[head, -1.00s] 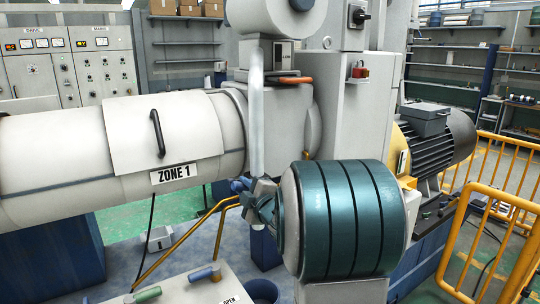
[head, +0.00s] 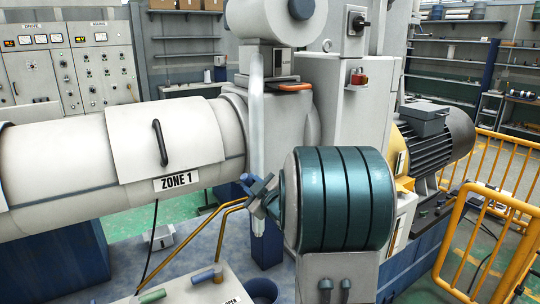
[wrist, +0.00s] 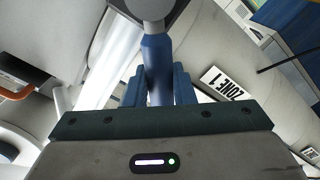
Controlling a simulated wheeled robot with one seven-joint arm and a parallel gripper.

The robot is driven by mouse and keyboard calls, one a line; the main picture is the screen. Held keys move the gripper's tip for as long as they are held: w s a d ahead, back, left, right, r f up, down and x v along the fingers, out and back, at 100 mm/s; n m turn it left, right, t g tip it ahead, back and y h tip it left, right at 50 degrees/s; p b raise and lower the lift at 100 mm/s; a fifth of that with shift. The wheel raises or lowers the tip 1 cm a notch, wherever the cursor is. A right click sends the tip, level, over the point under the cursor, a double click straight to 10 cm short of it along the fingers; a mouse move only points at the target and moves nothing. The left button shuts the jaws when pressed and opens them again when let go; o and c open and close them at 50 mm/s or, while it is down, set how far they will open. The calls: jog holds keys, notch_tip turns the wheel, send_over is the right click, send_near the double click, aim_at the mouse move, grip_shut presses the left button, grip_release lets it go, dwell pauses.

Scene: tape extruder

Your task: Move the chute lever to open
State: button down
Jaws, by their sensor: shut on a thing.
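The chute lever appears as a blue grip on a grey rod end (wrist: 156,60) in the wrist view, between my two blue fingers. My gripper (wrist: 157,92) is shut around this blue grip. In the head view my gripper (head: 257,190) is at the front of my teal wrist, beside the lower part of the pale vertical tube (head: 257,120). There the lever is mostly hidden by my fingers, so its exact angle is hard to tell.
The white ZONE 1 barrel (head: 80,170) lies to the left. An orange handle (head: 295,87) sits above right. A front panel (head: 205,292) carries green and blue grips and an OPEN label (head: 233,300). Yellow railings (head: 490,225) stand at right.

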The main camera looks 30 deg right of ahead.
jog(key=shift+d+r+m, duration=0.15)
jog(key=shift+d+m, duration=0.15)
jog(key=shift+m, duration=0.1)
jog(key=shift+r+p, duration=0.1)
jog(key=shift+p, duration=0.2)
jog(key=shift+d+r+m+p, duration=0.2)
jog(key=shift+m+p, duration=0.15)
jog(key=shift+m, duration=0.05)
jog(key=shift+d+r+m+p, duration=0.25)
jog(key=shift+d+m+p, duration=0.3)
jog(key=shift+m+p, duration=0.3)
jog(key=shift+f, duration=0.2)
jog(key=c, duration=1.1)
grip_release()
jog(key=shift+b, duration=0.3)
jog(key=shift+c, duration=0.2)
jog(key=shift+s, duration=0.1)
